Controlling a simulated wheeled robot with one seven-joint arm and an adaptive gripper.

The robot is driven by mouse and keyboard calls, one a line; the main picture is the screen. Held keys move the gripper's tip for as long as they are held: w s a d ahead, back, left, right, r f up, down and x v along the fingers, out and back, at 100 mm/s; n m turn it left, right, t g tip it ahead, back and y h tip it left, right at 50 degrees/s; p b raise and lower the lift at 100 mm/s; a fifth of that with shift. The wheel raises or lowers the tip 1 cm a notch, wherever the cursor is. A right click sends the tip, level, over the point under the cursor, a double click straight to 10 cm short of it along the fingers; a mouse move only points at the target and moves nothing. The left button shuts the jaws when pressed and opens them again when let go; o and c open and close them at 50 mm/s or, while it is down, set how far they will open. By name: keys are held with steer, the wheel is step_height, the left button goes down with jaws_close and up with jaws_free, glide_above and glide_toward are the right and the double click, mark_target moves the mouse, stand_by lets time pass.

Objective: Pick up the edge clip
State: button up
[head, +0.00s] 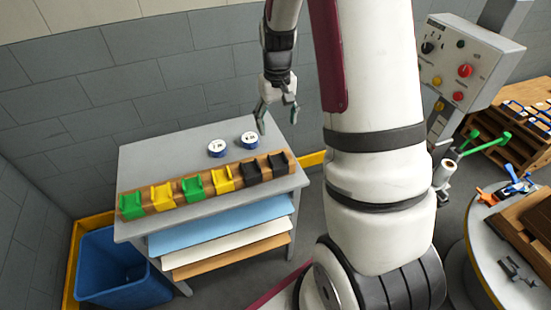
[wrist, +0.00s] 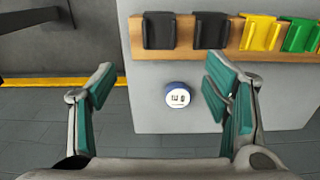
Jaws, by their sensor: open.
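Several clips, green, yellow and black, sit in a row on a wooden rail (head: 224,196) along the front of a grey table. The black clip at the row's right end (head: 278,164) also shows in the wrist view (wrist: 159,30), beside a second black clip (wrist: 211,30). I cannot tell which one the task calls the edge clip. My gripper (head: 276,116) is open and empty above the table's back right part, behind the rail. In the wrist view its spread fingers (wrist: 160,78) have nothing between their pads.
Two blue-rimmed labelled rolls (head: 217,148) (head: 249,139) lie on the tabletop (head: 150,155) behind the rail. A blue bin (head: 115,270) stands at the left. A round table (head: 470,255) with coloured clamps and a control box (head: 468,62) are at the right.

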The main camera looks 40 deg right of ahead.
glide_above(278, 161)
step_height(278, 161, down, 8)
steer(key=shift+w+f+p, duration=0.1)
steer(key=shift+w+p, duration=0.05)
steer(key=shift+p, duration=0.25)
steer(key=shift+f+p, duration=0.6)
steer(key=shift+f, duration=2)
steer(key=c, duration=1.1)
